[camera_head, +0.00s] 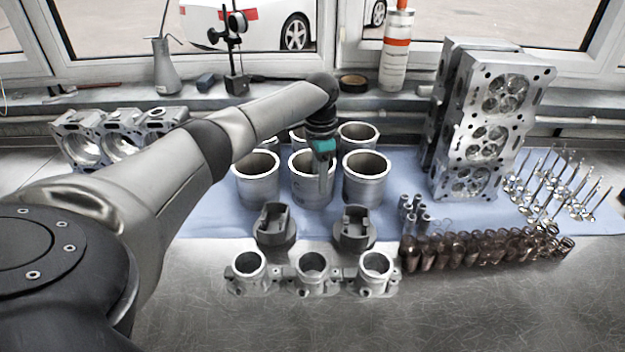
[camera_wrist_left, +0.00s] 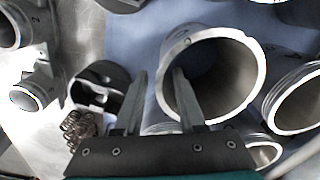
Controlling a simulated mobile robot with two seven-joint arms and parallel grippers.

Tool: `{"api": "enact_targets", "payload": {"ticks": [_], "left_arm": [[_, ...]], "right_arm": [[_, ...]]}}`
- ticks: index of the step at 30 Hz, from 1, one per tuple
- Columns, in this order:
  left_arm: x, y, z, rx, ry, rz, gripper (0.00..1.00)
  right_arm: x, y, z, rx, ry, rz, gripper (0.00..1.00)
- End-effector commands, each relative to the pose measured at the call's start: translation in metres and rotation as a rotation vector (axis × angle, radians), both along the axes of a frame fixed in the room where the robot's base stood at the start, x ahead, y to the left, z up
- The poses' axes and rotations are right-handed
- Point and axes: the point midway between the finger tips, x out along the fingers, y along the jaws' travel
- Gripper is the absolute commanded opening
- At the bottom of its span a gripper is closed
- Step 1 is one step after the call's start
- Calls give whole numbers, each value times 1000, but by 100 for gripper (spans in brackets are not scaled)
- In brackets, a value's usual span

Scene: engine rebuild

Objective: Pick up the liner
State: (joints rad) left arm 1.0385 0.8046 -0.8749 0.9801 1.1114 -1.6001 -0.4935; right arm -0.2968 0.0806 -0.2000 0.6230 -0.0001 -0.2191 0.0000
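Several grey metal cylinder liners stand upright in two rows on the blue mat (camera_head: 215,218). My left gripper (camera_head: 325,186) points down at the middle front liner (camera_head: 308,190). In the left wrist view, my left gripper (camera_wrist_left: 159,74) is open. One finger shows outside that liner (camera_wrist_left: 256,68) and the other overlaps its open mouth, with the near wall between them. I cannot tell whether the fingers touch the wall. A left front liner (camera_head: 257,185) and a right front liner (camera_head: 366,186) stand beside it. My right gripper is not in view.
Two dark pistons (camera_head: 273,230) and a row of grey metal housings (camera_head: 312,275) stand in front of the liners. Springs (camera_head: 470,248), valves (camera_head: 560,185) and tall cylinder heads (camera_head: 490,125) are at the right. The front of the bench is clear.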

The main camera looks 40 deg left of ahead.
Motion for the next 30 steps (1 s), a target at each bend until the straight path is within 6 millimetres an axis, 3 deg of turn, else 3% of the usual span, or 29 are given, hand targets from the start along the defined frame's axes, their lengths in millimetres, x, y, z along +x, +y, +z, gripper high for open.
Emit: {"api": "enact_targets", "payload": {"ticks": [7, 17, 27, 30], "left_arm": [[1, 0, -39, 1, 3, -1, 39], [2, 0, -45, 1, 1, -1, 39], [2, 0, -45, 1, 1, -1, 2], [2, 0, -45, 1, 1, -1, 0]], "right_arm": [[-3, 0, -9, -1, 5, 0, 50], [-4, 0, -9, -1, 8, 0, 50], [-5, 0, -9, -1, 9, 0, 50], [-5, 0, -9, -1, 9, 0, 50]]}}
